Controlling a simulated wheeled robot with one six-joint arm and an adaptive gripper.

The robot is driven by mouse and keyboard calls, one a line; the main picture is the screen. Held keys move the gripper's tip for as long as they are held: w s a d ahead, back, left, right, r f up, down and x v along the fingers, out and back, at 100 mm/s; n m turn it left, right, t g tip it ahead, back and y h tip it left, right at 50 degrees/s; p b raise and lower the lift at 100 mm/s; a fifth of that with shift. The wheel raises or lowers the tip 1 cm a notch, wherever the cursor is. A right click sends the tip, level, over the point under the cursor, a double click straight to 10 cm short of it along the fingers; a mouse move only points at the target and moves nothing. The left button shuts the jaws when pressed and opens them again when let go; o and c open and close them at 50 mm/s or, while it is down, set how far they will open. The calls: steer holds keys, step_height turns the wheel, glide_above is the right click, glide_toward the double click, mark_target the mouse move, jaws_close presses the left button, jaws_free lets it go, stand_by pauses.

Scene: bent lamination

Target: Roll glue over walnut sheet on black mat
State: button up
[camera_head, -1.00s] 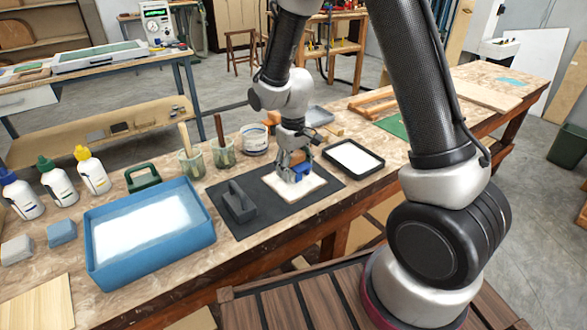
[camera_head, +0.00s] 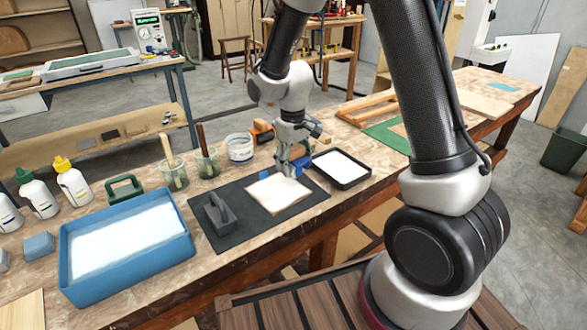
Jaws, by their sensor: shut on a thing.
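The black mat (camera_head: 232,238) lies on the bench, with a thin sheet (camera_head: 278,195) on it. The sheet looks white over most of its top, with a tan edge showing at the front right. My gripper (camera_head: 288,163) is shut on a blue tool (camera_head: 302,163), probably the glue roller, over the sheet's back edge. The gripper hides much of the tool, so I cannot tell if it touches the sheet. A dark grey block with a handle (camera_head: 219,214) sits on the mat's left part.
A black tray with white contents (camera_head: 370,176) stands close right of the mat. A large blue tray with white liquid (camera_head: 186,248) is at left. Cups (camera_head: 173,176) and a white tub (camera_head: 240,148) stand behind, and glue bottles (camera_head: 73,182) at far left.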

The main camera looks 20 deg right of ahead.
mark_target(294, 148)
steer(key=shift+r, duration=2.6)
